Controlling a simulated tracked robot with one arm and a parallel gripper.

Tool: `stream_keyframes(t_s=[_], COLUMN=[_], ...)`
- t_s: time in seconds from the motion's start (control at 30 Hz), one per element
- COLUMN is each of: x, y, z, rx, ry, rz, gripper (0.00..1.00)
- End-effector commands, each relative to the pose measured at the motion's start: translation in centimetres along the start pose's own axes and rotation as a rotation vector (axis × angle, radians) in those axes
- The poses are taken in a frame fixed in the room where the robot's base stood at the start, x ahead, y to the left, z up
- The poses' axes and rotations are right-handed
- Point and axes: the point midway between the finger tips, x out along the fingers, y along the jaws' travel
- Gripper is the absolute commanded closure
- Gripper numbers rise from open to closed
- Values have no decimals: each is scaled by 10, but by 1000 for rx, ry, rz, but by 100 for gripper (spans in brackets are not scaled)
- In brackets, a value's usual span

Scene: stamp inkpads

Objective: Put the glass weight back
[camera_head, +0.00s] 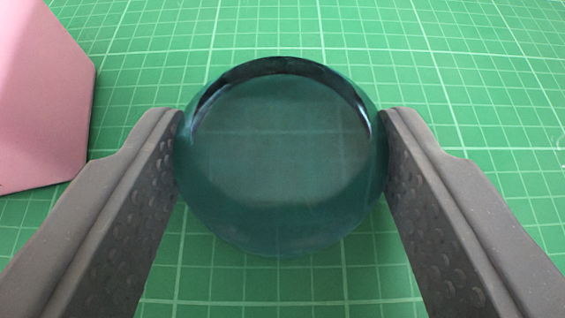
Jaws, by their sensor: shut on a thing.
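The glass weight (281,160) is a round, dark teal, see-through disc in the middle of the head camera view. My gripper (282,150) is shut on it, with one grey finger pressed to its left side and the other to its right side. The green grid of the mat shows faintly through the glass. I cannot tell whether the weight touches the mat or is held just above it.
A green cutting mat (480,80) with white grid lines fills the ground. A pink faceted object (40,100) stands at the left edge, close to the left finger and partly out of view. The mat is clear behind and to the right.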

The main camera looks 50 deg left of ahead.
Motion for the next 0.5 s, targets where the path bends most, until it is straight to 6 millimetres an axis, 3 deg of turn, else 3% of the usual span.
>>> stream_keyframes(t_s=[0.03, 0.1, 0.5], x=[0, 0, -6], y=[0, 0, 0], z=[0, 0, -2], rx=[0, 0, 0], ry=[0, 0, -2], rz=[0, 0, 0], gripper=[39, 25, 25])
